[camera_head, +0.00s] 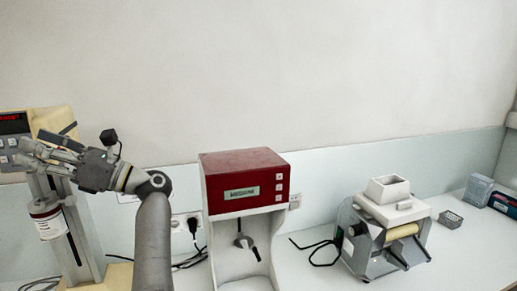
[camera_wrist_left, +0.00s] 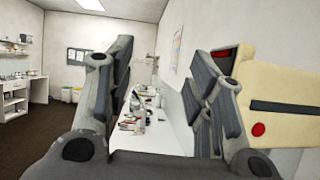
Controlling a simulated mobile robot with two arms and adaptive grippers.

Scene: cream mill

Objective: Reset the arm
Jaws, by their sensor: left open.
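My left gripper (camera_head: 48,157) is raised at the left of the head view, pointing left, with its fingers apart and nothing between them. It is in front of a beige device (camera_head: 62,122) with a dark display and a grey column. In the left wrist view the two fingers of the left gripper (camera_wrist_left: 160,100) stand wide apart. The beige device (camera_wrist_left: 285,80) with a red button is close behind the right-hand finger there. A jar with a white label (camera_head: 50,222) is on the device below the gripper. My right gripper is not in view.
A red-topped white machine (camera_head: 243,177) stands on the white bench (camera_head: 465,262), right of my arm. A grey mill with a roller (camera_head: 385,235) stands farther right, near a small grey basket (camera_head: 450,219). Black cables lie between them. The wrist view shows a long cluttered bench (camera_wrist_left: 160,132).

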